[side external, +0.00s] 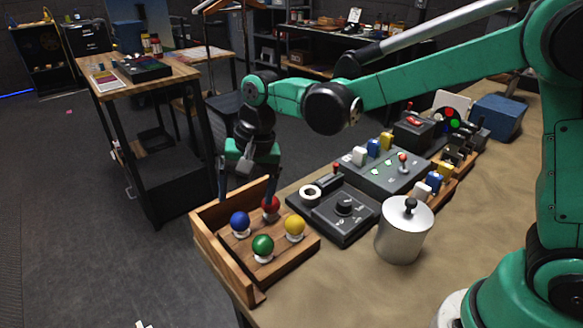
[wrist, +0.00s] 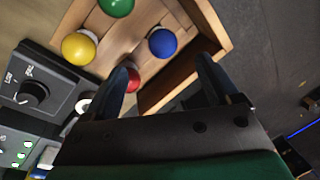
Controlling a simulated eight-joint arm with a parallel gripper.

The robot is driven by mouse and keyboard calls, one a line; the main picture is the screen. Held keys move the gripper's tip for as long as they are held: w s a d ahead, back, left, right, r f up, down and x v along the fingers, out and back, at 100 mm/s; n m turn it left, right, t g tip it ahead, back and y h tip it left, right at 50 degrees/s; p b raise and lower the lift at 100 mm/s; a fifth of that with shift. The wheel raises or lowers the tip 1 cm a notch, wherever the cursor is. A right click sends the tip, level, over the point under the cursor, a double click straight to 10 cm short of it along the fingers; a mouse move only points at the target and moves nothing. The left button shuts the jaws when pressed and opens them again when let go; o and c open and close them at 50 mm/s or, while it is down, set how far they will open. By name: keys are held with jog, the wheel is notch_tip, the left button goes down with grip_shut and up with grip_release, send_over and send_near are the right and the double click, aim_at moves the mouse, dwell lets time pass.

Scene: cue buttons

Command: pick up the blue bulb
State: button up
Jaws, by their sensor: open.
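The blue bulb (side external: 240,222) stands in a white base inside a wooden tray (side external: 222,262), with red (side external: 270,206), green (side external: 263,246) and yellow (side external: 294,227) bulbs beside it. My gripper (side external: 248,198) is above the back of the tray, open and empty, with one finger close to the red bulb. In the wrist view the blue bulb (wrist: 163,42) lies just beyond the fingertips of my gripper (wrist: 165,68), nearer the right finger. The red bulb (wrist: 132,80) is partly hidden by the left finger.
A dark panel with a knob (side external: 335,212) stands right of the tray. A metal canister (side external: 404,232) and a grey control box (side external: 380,168) are farther right. The tray sits at the table's left edge.

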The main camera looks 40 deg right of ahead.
aim_at(241, 214)
jog(key=shift+w+a+f, duration=0.2)
jog(key=shift+a+f, duration=0.15)
jog(key=shift+f, duration=0.35)
jog(key=shift+w+a+f, duration=0.15)
jog(key=shift+a+f, duration=0.05)
jog(key=shift+f, duration=1)
jog(key=shift+w+a+f, duration=0.1)
jog(key=shift+a+f, duration=0.1)
jog(key=shift+f, duration=0.95)
grip_shut()
